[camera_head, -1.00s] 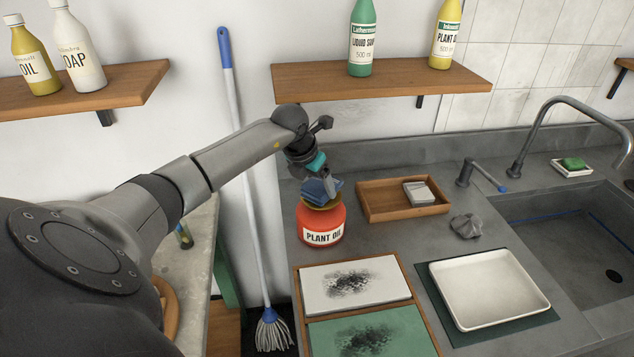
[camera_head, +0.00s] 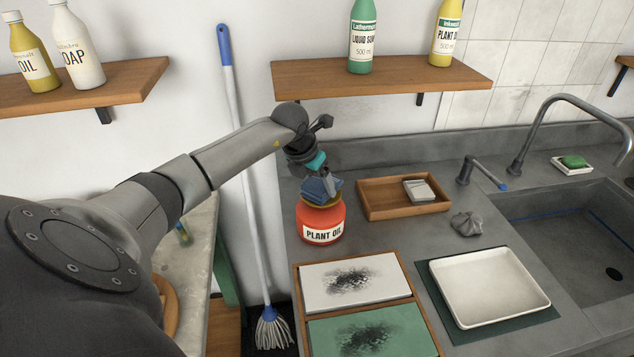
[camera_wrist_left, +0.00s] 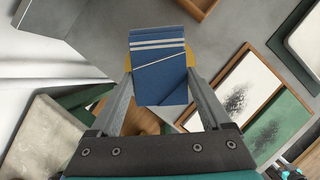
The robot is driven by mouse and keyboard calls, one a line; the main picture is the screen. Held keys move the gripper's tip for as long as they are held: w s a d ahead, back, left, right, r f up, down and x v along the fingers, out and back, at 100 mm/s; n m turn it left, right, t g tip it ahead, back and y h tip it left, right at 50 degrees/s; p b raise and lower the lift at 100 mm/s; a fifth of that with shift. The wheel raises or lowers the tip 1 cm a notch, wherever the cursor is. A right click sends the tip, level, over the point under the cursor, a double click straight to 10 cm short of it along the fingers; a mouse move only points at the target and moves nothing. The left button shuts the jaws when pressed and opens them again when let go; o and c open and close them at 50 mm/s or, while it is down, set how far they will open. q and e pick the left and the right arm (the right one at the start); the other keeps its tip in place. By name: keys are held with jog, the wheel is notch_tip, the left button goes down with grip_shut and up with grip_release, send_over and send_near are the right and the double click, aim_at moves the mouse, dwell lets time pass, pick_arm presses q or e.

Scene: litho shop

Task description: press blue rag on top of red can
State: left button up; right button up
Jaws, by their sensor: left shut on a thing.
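The red can (camera_head: 320,226) labelled PLANT OIL stands upright on the grey counter, with a brass-coloured top. The folded blue rag (camera_head: 317,190) is right over the can's top and appears to touch it. In the left wrist view, the blue rag (camera_wrist_left: 158,72) with pale stripes lies between my fingers, and a bit of the brass-coloured top shows at its sides. My left gripper (camera_head: 328,188) points down over the can and is shut on the rag. It also shows in the left wrist view (camera_wrist_left: 160,95).
A framed pair of inked plates (camera_head: 407,261) and a white tray (camera_head: 541,303) are in front. A mop (camera_head: 244,190) leans at the left.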

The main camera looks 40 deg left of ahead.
aim_at(317, 185)
pick_arm(q)
jog(key=shift+f+b, duration=0.65)
jog(key=shift+f, duration=0.25)
dwell(0.5)
dwell(0.5)
jog(key=shift+r+p, duration=2.65)
jog(key=shift+r, duration=0.95)
